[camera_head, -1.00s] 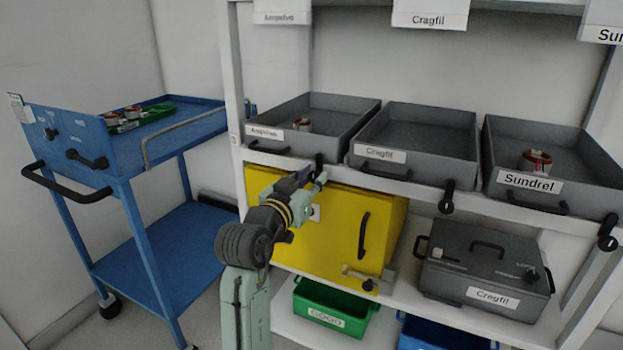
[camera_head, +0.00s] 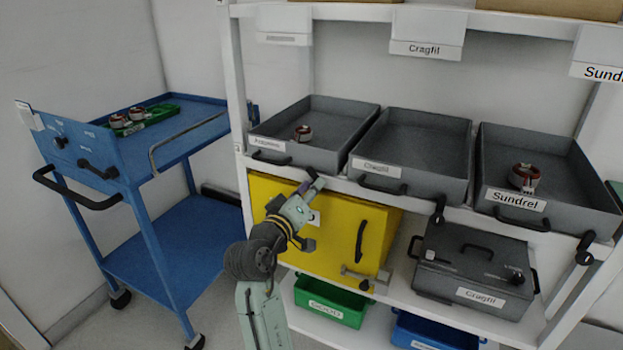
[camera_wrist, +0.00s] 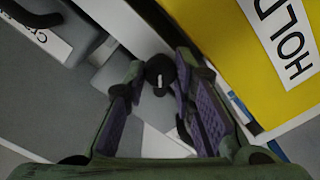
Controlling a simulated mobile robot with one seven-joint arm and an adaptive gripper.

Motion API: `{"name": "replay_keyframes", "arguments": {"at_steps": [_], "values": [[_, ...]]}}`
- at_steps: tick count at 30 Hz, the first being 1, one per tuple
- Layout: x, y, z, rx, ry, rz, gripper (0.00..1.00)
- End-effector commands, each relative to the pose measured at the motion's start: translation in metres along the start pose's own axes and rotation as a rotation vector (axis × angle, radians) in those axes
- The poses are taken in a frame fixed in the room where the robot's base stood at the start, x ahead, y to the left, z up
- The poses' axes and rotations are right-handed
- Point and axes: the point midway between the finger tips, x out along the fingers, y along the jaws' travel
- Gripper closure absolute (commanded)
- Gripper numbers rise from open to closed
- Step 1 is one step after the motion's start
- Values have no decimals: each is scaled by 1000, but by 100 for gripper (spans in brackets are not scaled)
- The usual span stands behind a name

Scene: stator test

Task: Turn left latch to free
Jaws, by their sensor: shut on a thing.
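The left latch (camera_head: 313,175) is a small black handle on the shelf edge below the left grey tray (camera_head: 341,112). It looks tilted, with its top to the left; the fingers partly hide it. My gripper (camera_head: 309,187) reaches up to it from below, in front of the yellow box. In the wrist view the black round end of the latch (camera_wrist: 159,73), with a white mark, sits between the purple finger pads of my gripper (camera_wrist: 178,95). The gripper is shut on it.
The yellow box (camera_head: 340,235) with a black handle is close behind my arm. Other black latches hang below the middle tray (camera_head: 438,210) and the right tray (camera_head: 585,247). A blue cart (camera_head: 165,240) stands at the left. A grey lidded case (camera_head: 470,270) is at the right.

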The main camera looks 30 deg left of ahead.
Motion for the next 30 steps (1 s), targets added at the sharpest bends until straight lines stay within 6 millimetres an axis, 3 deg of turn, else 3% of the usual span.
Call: {"name": "replay_keyframes", "arguments": {"at_steps": [18, 30], "values": [[0, 1, -2, -561, -1, -2, 100], [0, -2, 0, -763, 0, -1, 100]]}}
